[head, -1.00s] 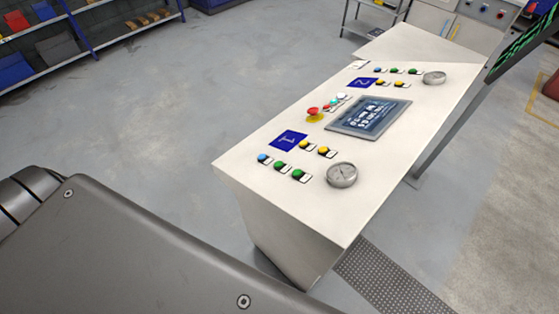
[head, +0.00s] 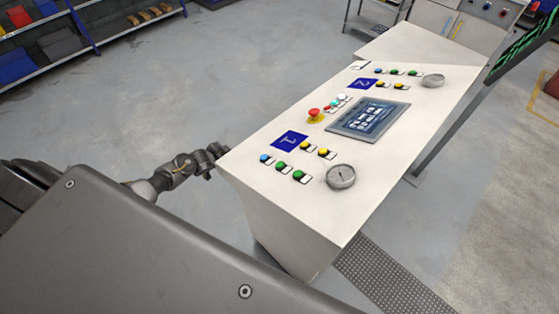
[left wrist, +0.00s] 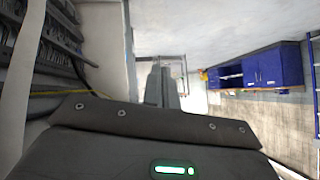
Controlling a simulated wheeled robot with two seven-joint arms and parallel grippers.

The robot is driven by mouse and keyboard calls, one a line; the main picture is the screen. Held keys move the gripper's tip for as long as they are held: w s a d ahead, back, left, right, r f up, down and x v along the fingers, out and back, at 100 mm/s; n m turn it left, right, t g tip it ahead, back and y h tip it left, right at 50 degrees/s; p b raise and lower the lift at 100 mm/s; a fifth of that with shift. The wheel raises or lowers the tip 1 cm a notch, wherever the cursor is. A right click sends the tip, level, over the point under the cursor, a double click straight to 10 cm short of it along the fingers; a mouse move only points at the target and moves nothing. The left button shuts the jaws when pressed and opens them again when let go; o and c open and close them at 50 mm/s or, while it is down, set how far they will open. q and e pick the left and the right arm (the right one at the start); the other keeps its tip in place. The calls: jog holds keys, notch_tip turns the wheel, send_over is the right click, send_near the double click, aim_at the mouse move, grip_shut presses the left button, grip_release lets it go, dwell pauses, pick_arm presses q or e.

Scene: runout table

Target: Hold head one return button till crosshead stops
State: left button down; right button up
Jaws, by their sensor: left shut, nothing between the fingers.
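The white console (head: 262,205) carries a blue sign with a 1 (head: 289,140). Beside that sign are a blue button (head: 265,158), two green buttons (head: 290,171) and two yellow buttons (head: 315,149). Their labels are too small to read, so I cannot tell which is the return button. My left gripper (head: 217,151) is at the console's near left corner, beside the edge and away from the buttons; I cannot tell if it touches. In the left wrist view its fingers (left wrist: 161,86) are together and empty. My right gripper is not in view.
A red mushroom button (head: 314,113), a screen (head: 369,120) and a round gauge (head: 340,176) are on the console top. A second button group lies by a blue sign with a 2 (head: 363,83). A monitor post (head: 450,113) stands to the right. Floor at left is clear.

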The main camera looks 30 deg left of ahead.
pick_arm(q)
jog(key=w+d+r+t+h, duration=0.1)
jog(key=w+d+r+h, duration=0.15)
jog(key=r, duration=0.55)
jog(key=w+d+r+t+h, duration=0.1)
jog(key=w+r, duration=0.3)
jog(key=r, duration=0.3)
jog(key=d+r+g+h+p, duration=0.1)
jog(key=d+r+h, duration=0.4)
jog(key=r, duration=0.4)
jog(key=s+d+r+n+g+h, duration=0.1)
jog(key=s+d+r+g, duration=0.3)
jog(key=s, duration=0.4)
jog(key=s+d+r+n+g+h+p, duration=0.1)
jog(key=s+d+r+g+h, duration=0.1)
jog(key=s+d+r+g, duration=0.2)
jog(key=s+d+r, duration=0.3)
jog(key=s+r, duration=0.1)
jog(key=shift+s+d, duration=0.15)
jog(key=shift+d, duration=0.1)
